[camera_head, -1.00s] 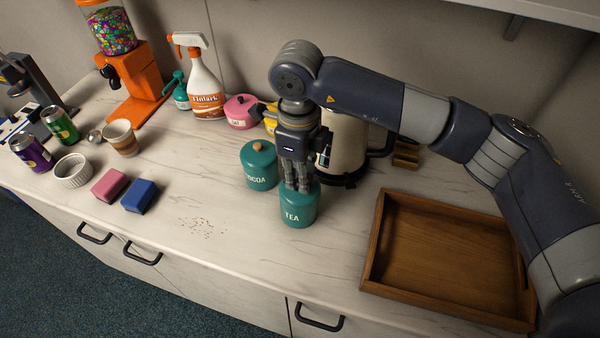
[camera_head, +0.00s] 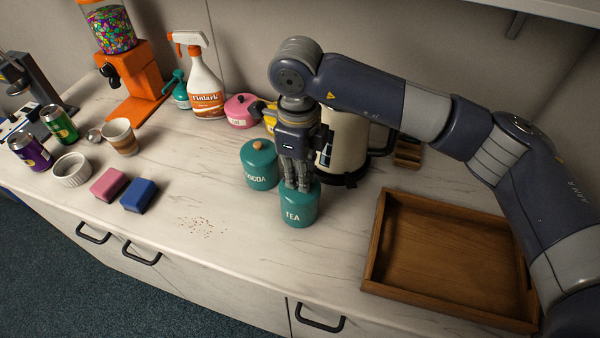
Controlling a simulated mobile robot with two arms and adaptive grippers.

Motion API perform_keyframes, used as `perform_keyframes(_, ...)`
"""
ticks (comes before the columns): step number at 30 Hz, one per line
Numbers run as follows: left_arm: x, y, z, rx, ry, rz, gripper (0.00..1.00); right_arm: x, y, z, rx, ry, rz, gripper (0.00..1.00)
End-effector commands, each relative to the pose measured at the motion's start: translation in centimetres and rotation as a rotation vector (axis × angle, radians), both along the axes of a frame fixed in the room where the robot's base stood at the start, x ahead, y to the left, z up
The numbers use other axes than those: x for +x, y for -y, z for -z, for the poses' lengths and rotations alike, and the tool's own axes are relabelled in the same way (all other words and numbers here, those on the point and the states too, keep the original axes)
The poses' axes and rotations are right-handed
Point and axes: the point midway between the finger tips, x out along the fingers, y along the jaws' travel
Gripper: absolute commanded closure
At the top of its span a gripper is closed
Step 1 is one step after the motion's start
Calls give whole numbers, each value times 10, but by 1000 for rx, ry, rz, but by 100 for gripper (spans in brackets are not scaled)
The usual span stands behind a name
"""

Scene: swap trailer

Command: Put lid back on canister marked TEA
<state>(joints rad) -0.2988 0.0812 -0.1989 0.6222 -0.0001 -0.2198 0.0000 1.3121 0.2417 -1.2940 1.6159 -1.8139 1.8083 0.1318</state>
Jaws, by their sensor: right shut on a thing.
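The teal canister marked TEA (camera_head: 299,212) stands upright on the counter, left of the wooden tray. My right gripper (camera_head: 299,187) points straight down at its top. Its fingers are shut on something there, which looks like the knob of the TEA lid. The fingers hide the knob and much of the canister's top, so I cannot tell how the lid sits on the rim. My left gripper does not show.
A teal COCOA canister (camera_head: 259,166) with its lid on stands close at the left. A cream kettle (camera_head: 346,140) stands behind, and a wooden tray (camera_head: 372,265) lies to the right. Crumbs (camera_head: 203,226) lie on the open counter at front left.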

Motion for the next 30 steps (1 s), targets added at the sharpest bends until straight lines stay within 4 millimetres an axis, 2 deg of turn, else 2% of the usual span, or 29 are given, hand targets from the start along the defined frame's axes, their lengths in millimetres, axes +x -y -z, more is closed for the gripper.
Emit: perform_keyframes(30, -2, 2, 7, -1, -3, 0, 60, 0, -1, -1, 0, 1, 0, 100)
